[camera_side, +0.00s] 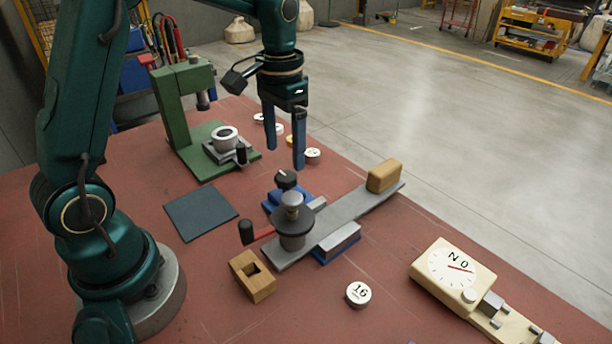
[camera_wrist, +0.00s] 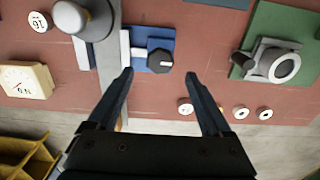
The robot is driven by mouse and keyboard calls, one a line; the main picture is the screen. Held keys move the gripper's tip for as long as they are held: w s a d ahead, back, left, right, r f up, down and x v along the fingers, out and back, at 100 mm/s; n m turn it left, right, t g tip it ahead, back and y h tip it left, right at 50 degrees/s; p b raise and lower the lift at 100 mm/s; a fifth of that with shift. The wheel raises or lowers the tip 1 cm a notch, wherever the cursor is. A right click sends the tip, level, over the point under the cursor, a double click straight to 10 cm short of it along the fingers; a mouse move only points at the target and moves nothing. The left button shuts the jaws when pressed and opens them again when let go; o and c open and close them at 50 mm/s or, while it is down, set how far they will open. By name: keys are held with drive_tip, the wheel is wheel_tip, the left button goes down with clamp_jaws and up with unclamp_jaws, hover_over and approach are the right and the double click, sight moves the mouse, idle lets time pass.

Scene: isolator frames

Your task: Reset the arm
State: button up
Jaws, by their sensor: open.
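My gripper (camera_side: 284,139) hangs above the red bench with its two dark blue fingers pointing down. The fingers are apart with nothing between them. In the wrist view the gripper (camera_wrist: 159,78) is also open and empty, over the bench near its far edge. In the side view it is above and behind the blue fixture with a black knob (camera_side: 286,179), and to the right of the green press (camera_side: 181,118). I see no contact between the fingers and any object.
A grey bar (camera_side: 345,213) carries a wooden block (camera_side: 383,176) and a round weight (camera_side: 292,222). A wooden socket block (camera_side: 252,276), a disc marked 16 (camera_side: 358,294) and a cream dial gauge (camera_side: 449,270) stand nearer. Several small discs (camera_side: 312,155) lie behind my gripper. A dark mat (camera_side: 201,213) lies left.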

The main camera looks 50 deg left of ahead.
drive_tip(key=shift+w+d+r, duration=0.1)
drive_tip(key=shift+d+r, duration=0.05)
drive_tip(key=shift+r, duration=0.2)
drive_tip(key=s+d+r+t, duration=0.3)
drive_tip(key=s+d+r, duration=0.1)
drive_tip(key=s+r, duration=0.25)
drive_tip(key=s+d+r+t, duration=0.1)
drive_tip(key=s+t, duration=0.1)
drive_tip(key=s, duration=0.2)
drive_tip(key=n+g, duration=0.5)
drive_tip(key=n, duration=0.5)
hover_over(286, 176)
wheel_tip(286, 176, down, 8)
drive_tip(key=shift+f, duration=2.8)
clamp_jaws()
